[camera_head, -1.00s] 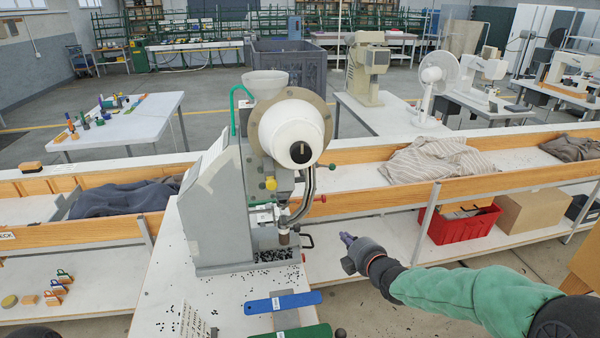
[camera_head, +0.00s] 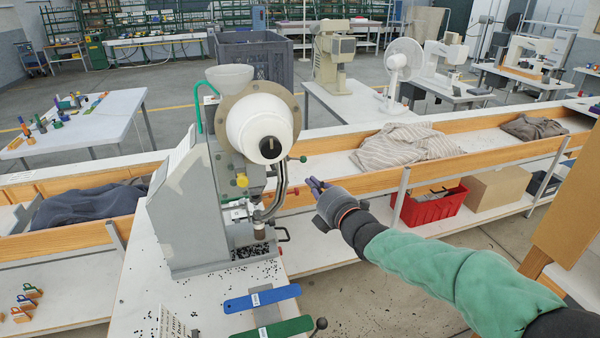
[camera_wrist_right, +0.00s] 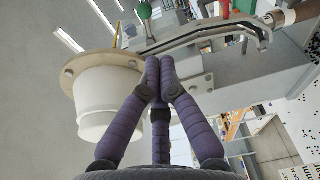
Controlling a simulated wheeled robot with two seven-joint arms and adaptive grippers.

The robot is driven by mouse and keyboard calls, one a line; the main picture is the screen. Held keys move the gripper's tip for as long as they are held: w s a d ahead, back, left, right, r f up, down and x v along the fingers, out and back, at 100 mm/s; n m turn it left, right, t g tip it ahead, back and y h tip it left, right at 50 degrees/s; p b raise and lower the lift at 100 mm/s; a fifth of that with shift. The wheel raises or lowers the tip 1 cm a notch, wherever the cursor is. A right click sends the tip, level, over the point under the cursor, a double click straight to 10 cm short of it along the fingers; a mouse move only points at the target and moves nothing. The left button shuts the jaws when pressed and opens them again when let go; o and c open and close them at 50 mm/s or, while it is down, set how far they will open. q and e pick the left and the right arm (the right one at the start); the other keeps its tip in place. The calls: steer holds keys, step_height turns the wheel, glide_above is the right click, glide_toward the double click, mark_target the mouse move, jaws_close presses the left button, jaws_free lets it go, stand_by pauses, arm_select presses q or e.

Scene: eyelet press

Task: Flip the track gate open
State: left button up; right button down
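The eyelet press has a white drum (camera_head: 262,126) on a grey body. A curved metal track (camera_head: 277,195) runs down its right side, and also crosses the upper part of the right wrist view (camera_wrist_right: 205,37). Near the track are a dark green knob (camera_head: 303,159) and a red knob (camera_head: 295,191). I cannot tell which part is the track gate. My right gripper (camera_head: 316,184) is just right of the knobs, apart from them in the head view. In the right wrist view its purple fingers (camera_wrist_right: 160,72) meet at the tips, with nothing seen between them. My left gripper is out of view.
A blue strip (camera_head: 262,298) and a green strip (camera_head: 275,328) lie on the table in front of the press. Loose black eyelets lie around its base. A wooden-edged trough (camera_head: 370,181) runs behind, and a red crate (camera_head: 430,206) stands on the shelf to the right.

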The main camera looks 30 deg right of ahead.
steer(key=w, duration=0.9)
steer(key=shift+w+d+f+b, duration=0.2)
steer(key=shift+w+d+b, duration=0.05)
steer(key=shift+w+b, duration=0.2)
steer(key=shift+s+d+n+b, duration=0.1)
steer(key=shift+n+b, duration=0.2)
steer(key=shift+b, duration=0.3)
